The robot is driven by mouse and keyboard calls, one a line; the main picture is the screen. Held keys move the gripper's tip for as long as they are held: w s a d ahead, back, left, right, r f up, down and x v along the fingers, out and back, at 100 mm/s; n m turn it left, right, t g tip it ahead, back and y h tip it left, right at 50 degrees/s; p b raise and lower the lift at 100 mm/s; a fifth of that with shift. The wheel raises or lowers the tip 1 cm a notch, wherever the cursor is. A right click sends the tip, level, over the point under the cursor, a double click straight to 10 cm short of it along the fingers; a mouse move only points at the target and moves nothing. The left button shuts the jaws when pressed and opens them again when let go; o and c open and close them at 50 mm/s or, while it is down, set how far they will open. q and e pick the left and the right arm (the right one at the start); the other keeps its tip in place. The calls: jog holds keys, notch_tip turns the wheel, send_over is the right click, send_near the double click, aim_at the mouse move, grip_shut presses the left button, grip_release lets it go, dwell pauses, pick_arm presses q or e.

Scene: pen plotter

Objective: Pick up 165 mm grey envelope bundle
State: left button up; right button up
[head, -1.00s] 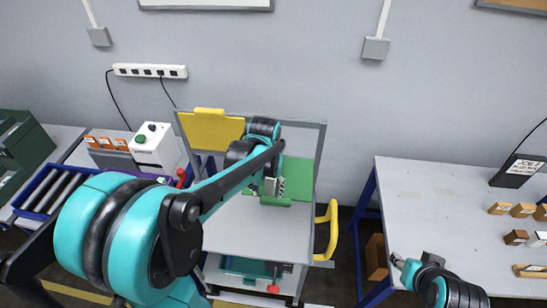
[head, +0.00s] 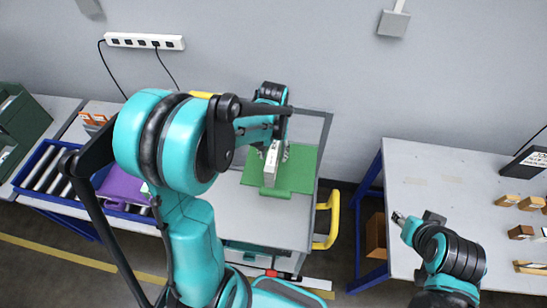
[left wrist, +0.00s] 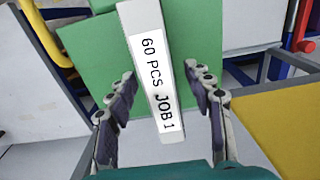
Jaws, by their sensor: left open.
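The grey envelope bundle (head: 269,172) is a narrow, pale block over the green mat (head: 301,171) on the cart. In the left wrist view the bundle (left wrist: 146,52) carries a white label reading "60 PCS JOB1" and runs lengthwise between my fingers. My left gripper (left wrist: 163,92) is open, with one finger on each side of the bundle and a gap on both sides. In the head view my left gripper (head: 273,152) is over the bundle and partly hides it. My right gripper (head: 399,218) is by the right table's near left edge; its jaws are too small to read.
The cart (head: 230,215) has a grey frame and a yellow handle (head: 327,220). A roller conveyor (head: 45,170) with a purple item (head: 122,187) stands left. The right table (head: 420,165) holds several small wooden blocks, with bare room on its left part.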

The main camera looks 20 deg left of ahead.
pick_arm(q)
jog(key=f, duration=0.4)
jog(key=shift+w, duration=0.2)
jog(key=shift+s, duration=0.1)
grip_shut()
jog(key=shift+r, duration=0.15)
